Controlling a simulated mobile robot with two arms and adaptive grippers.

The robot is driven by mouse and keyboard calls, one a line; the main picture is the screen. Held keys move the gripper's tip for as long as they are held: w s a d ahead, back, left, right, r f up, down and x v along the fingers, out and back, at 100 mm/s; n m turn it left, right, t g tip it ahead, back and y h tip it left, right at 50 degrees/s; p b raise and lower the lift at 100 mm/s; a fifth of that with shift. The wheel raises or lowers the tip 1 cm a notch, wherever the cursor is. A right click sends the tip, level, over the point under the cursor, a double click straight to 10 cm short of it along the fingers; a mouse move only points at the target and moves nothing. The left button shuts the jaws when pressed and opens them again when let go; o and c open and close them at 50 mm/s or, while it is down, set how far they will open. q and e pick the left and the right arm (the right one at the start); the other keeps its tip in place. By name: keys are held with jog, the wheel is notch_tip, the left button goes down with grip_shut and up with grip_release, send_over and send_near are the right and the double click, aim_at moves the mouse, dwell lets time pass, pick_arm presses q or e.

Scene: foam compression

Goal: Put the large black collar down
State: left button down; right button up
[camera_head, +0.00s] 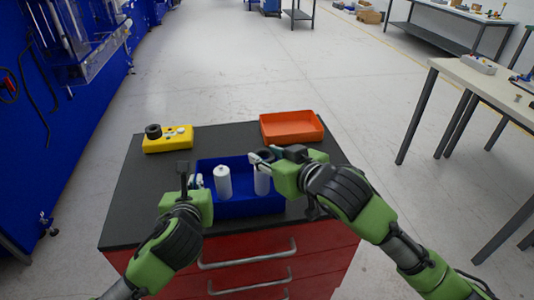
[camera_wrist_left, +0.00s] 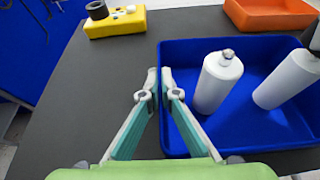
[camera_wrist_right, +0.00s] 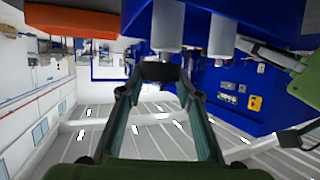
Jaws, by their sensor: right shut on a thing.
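My right gripper (camera_head: 262,157) is shut on a black collar (camera_wrist_right: 160,72), which sits between its fingertips in the right wrist view. It holds the collar at the top of the right white bottle (camera_head: 262,180). I cannot tell whether the collar touches the bottle. A second black ring (camera_head: 153,131) lies on the left end of the yellow block (camera_head: 168,145). The left white bottle (camera_wrist_left: 218,80) stands upright in the blue tray (camera_wrist_left: 180,135). My left gripper (camera_wrist_left: 159,80) is empty with its fingertips together, beside the tray's left wall.
An orange tray (camera_head: 292,127) lies at the back right of the dark worktop (camera_head: 135,195). Small pale pieces sit on the yellow block. The worktop left of the blue tray is clear. A pale table (camera_head: 490,85) stands apart at the right.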

jog(key=o, duration=1.1)
jog(key=shift+f, duration=0.1)
jog(key=shift+c, duration=0.2)
jog(key=shift+r, duration=0.4)
jog(key=v, duration=0.7)
jog(key=shift+s+r, duration=0.25)
jog(key=shift+r, duration=0.1)
jog(key=shift+o, duration=0.6)
jog(key=shift+d, duration=0.15)
